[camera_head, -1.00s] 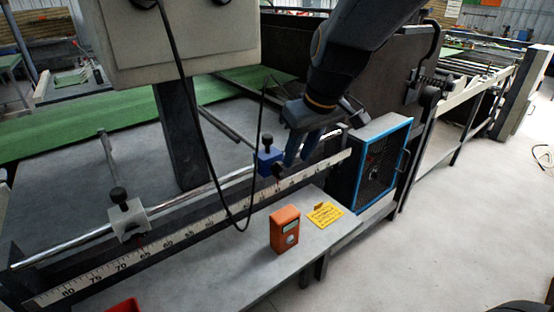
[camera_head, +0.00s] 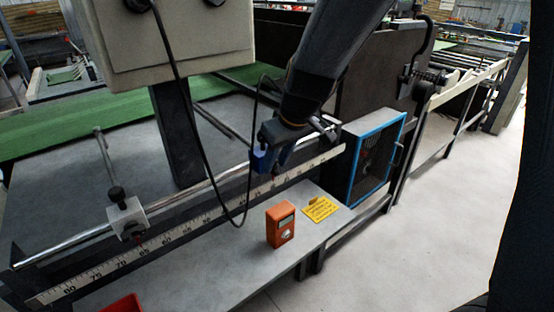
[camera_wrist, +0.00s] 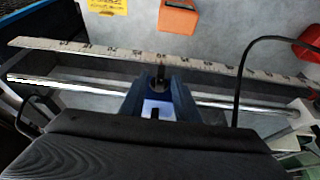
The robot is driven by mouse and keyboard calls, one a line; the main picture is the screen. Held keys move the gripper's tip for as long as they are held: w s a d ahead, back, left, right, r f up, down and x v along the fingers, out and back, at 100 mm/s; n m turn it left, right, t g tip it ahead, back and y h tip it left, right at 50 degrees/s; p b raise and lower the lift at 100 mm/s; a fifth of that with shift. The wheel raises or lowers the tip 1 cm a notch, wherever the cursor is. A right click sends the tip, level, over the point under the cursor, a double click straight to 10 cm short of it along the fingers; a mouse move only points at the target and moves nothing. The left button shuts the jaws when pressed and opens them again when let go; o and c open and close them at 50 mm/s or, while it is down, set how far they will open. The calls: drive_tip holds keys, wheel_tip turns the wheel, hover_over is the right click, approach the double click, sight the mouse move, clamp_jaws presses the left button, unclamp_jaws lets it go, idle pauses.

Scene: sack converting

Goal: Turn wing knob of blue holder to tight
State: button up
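The blue holder (camera_head: 258,159) sits on the chrome rail above the scale, partly hidden by my gripper in the head view. My gripper (camera_head: 278,173) points down right beside and over it. In the wrist view the blue body of the holder (camera_wrist: 159,107) shows between the two fingers of my gripper (camera_wrist: 159,88). A dark upright knob (camera_wrist: 160,74) stands between the fingertips, with gaps to both sides. The fingers are apart and I see no grip on the knob. How far the knob is turned cannot be told.
A grey holder (camera_head: 127,219) with a black knob sits farther left on the rail. The white scale (camera_head: 190,231) runs alongside. An orange device (camera_head: 280,225) and a yellow label (camera_head: 320,208) are on the bench. A black cable (camera_head: 190,110) hangs near my gripper. A blue-framed guard (camera_head: 375,158) stands right.

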sight(277, 166)
drive_tip(key=c, duration=0.7)
drive_tip(key=shift+w+d+b, duration=0.1)
drive_tip(key=shift+w+b, duration=0.05)
drive_tip(key=shift+b, duration=0.5)
drive_tip(key=shift+w+d+f+g+y+b, duration=0.15)
drive_tip(key=shift+g+y+b, duration=0.25)
drive_tip(key=shift+b, duration=0.65)
drive_tip(key=m+g+y+b, duration=0.1)
drive_tip(key=g+y+b, duration=0.1)
drive_tip(key=y+b, duration=0.1)
drive_tip(key=d+f+m+g+y+b, duration=0.1)
drive_tip(key=m+g+y+b, duration=0.1)
drive_tip(key=y+b, duration=0.2)
drive_tip(key=w+f+m+g+y+b, duration=0.1)
drive_tip(key=g+y+b, duration=0.1)
drive_tip(key=y+b, duration=0.2)
drive_tip(key=shift+d+f+g+y, duration=0.1)
drive_tip(key=shift+d+g+y, duration=0.1)
drive_tip(key=shift+y, duration=0.6)
drive_tip(key=shift+d+f+g+y, duration=0.1)
drive_tip(key=shift+d+g+y, duration=0.1)
drive_tip(key=shift+y, duration=0.6)
drive_tip(key=shift+s+m, duration=0.1)
drive_tip(key=shift+m, duration=0.2)
